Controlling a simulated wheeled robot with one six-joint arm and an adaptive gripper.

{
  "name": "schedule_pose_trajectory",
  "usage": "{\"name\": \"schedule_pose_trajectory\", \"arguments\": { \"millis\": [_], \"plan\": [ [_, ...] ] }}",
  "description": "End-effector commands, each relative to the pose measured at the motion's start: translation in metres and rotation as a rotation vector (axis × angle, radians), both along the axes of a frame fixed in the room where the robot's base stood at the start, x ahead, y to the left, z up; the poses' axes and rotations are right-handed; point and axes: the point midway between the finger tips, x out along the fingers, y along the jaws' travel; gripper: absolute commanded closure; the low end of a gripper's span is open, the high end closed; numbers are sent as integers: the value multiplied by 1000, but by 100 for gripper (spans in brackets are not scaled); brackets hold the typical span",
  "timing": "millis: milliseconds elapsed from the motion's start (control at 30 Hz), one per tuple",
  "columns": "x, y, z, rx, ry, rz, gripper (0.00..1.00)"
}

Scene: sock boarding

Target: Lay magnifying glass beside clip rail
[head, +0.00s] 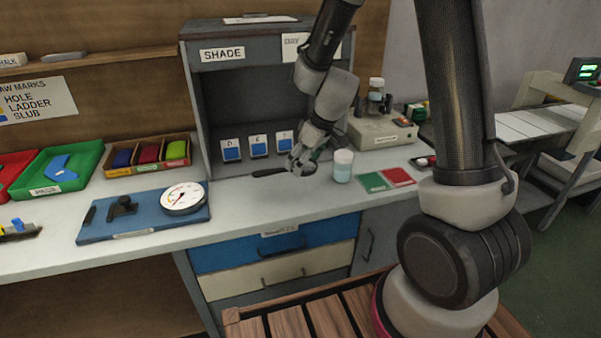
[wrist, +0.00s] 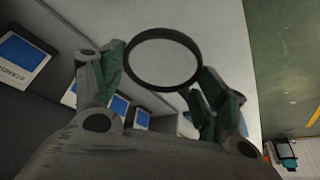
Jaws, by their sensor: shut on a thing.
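The magnifying glass (wrist: 164,59) shows in the wrist view as a dark round rim with a clear lens, between the fingers of my gripper (wrist: 160,78). In the head view my gripper (head: 304,166) is low over the counter, in front of the grey cabinet. A thin dark shape, seemingly the magnifying glass (head: 268,172), sticks out to its left. The glass's handle is hidden in the wrist view. A dark rail with yellow and blue pieces, seemingly the clip rail (head: 18,233), lies at the counter's far left edge, well away from my gripper.
A blue board (head: 142,228) with a round dial gauge (head: 184,198) lies between rail and gripper. A white-lidded jar (head: 343,165) stands close right of my gripper. Red and green trays (head: 75,160) stand at left. The counter (head: 245,207) is clear right of the board.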

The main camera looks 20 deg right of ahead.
Motion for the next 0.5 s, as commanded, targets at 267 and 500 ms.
{"name": "schedule_pose_trajectory", "arguments": {
  "millis": [267,500],
  "plan": [
    [0,1,19,0,1,-48,52],
    [7,-14,19,-3,0,-300,52]
  ]
}}
